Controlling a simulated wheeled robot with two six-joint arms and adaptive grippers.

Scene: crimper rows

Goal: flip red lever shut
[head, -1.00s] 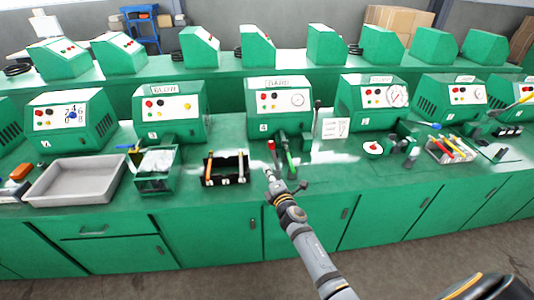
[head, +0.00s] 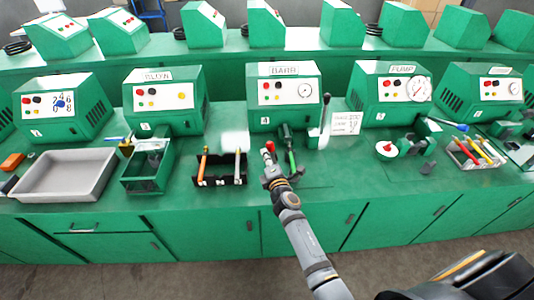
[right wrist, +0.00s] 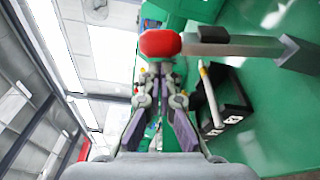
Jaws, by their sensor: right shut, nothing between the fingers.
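The red lever's knob (head: 270,146) stands in front of the machine labelled 4, at the middle of the bench, beside a green-handled lever (head: 291,160). In the right wrist view, the red knob (right wrist: 160,43) sits on a grey bar (right wrist: 235,47) that runs to the right. My right gripper (head: 270,172) is just in front of the red knob in the head view. In the right wrist view its fingers (right wrist: 160,72) are closed together with nothing between them, and their tips lie just below the knob. Whether they touch it I cannot tell. My left gripper is not in view.
A black holder (head: 220,182) with orange- and white-handled tools stands left of the gripper. A black-knobbed lever (head: 325,115) and a white card (head: 346,123) stand to the right. A grey tray (head: 65,176) is far left. The bench front at right of centre is clear.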

